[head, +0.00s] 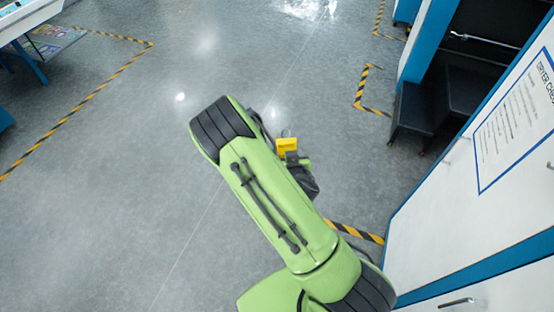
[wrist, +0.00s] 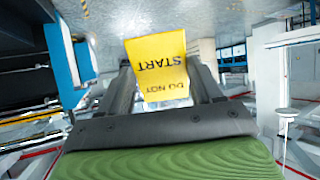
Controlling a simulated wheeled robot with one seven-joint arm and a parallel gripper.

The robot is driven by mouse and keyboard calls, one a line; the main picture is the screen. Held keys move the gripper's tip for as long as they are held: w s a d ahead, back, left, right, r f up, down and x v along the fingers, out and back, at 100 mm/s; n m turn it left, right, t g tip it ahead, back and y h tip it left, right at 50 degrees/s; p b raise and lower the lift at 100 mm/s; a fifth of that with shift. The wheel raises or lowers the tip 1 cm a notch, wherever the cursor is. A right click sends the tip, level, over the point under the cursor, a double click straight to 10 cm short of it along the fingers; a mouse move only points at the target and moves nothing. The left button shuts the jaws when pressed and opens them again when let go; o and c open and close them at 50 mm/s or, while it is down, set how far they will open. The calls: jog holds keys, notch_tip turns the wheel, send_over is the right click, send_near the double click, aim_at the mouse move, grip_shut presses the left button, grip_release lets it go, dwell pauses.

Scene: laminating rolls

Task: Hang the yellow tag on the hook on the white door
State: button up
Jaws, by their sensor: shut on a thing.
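The yellow tag (wrist: 155,48) is between the two fingers of my gripper (wrist: 161,78) in the wrist view. Its words "DO NOT START" appear upside down there. In the head view the tag (head: 288,145) shows as a small yellow patch with a thin loop above it, beside my green arm, which hides most of the gripper. The gripper is shut on the tag, held clear of the white door. The white door (head: 420,232) is at the right of the head view. A small peg-like fitting (head: 447,164) shows on it; I cannot tell surely whether it is the hook.
A framed notice (head: 516,118) is on the white panel at far right, with a metal handle (head: 457,302) below. A dark open bay with a black step (head: 415,107) stands beyond the door. Open grey floor (head: 110,200) with striped tape lies to the left.

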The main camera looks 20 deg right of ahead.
jog(key=s+d+r+m+g+h+b, duration=0.1)
jog(key=s+d+r+m+g+h, duration=0.25)
jog(key=s+d+r+m, duration=0.35)
jog(key=s+d+r+m+g+h+b, duration=0.1)
jog(key=s+d+r+m+g+h, duration=0.3)
jog(key=d, duration=0.5)
jog(key=s+d+r+m+g+h+b, duration=0.1)
jog(key=s+d+r+m+g+h, duration=0.25)
jog(key=d+m+g, duration=0.35)
jog(key=s+d+r+m+g+y+b, duration=0.1)
jog(key=s+d+r+m+g+y, duration=0.2)
jog(key=s, duration=0.4)
jog(key=s+r+m+g+y+b, duration=0.1)
jog(key=s+r+m+g, duration=0.2)
jog(key=s+r, duration=0.3)
jog(key=d+r+b+x, duration=0.1)
jog(key=b+x, duration=0.1)
jog(key=x, duration=0.7)
jog(key=shift+r, duration=0.15)
jog(key=shift+w+d+t, duration=0.1)
jog(key=shift+t, duration=0.15)
jog(key=o, duration=1.1)
